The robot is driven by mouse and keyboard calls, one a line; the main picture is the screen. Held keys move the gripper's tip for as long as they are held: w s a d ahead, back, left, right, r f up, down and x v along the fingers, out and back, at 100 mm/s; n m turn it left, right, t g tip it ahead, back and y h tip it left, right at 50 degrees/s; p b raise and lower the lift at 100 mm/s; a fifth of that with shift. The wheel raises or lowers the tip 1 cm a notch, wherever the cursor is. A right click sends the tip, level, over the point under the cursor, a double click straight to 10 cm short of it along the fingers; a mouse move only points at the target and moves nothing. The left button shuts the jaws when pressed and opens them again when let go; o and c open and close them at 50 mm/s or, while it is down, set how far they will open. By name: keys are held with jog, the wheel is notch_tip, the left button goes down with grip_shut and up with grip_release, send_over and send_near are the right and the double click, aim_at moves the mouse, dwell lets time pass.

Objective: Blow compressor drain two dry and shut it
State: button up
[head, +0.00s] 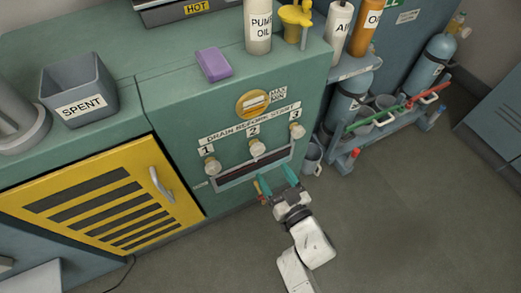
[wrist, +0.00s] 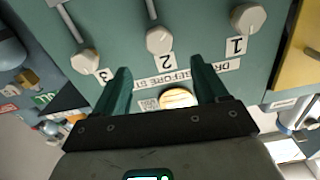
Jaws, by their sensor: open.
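Drain two is a pale round knob (head: 257,147) under the label 2, in the middle of a row of three on the green compressor cabinet. It also shows in the wrist view (wrist: 160,41), where the scene is upside down and a metal stem runs from the knob. Drain one (head: 211,165) is to its left and drain three (head: 297,130) to its right. My gripper (head: 274,178) is open and empty, apart from the knobs, below and right of drain two in the head view. In the wrist view drain two shows beyond the gap between the fingers (wrist: 161,70).
A dark slotted tray (head: 250,170) runs below the knobs. A round yellow gauge (head: 253,103) is above them. A yellow louvred door (head: 110,200) is at left, a purple sponge (head: 214,64) on top. A bottle rack (head: 385,115) stands at right; the floor in front is clear.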

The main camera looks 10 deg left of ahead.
aim_at(260, 151)
jog(key=b+x, duration=0.3)
jog(key=x, duration=0.5)
jog(key=shift+w+f, duration=0.1)
jog(key=shift+f, duration=0.05)
jog(key=shift+w+a+b, duration=0.25)
jog(key=shift+w+b, duration=0.05)
jog(key=shift+b, duration=0.05)
jog(key=c, duration=1.1)
jog(key=shift+o, duration=0.2)
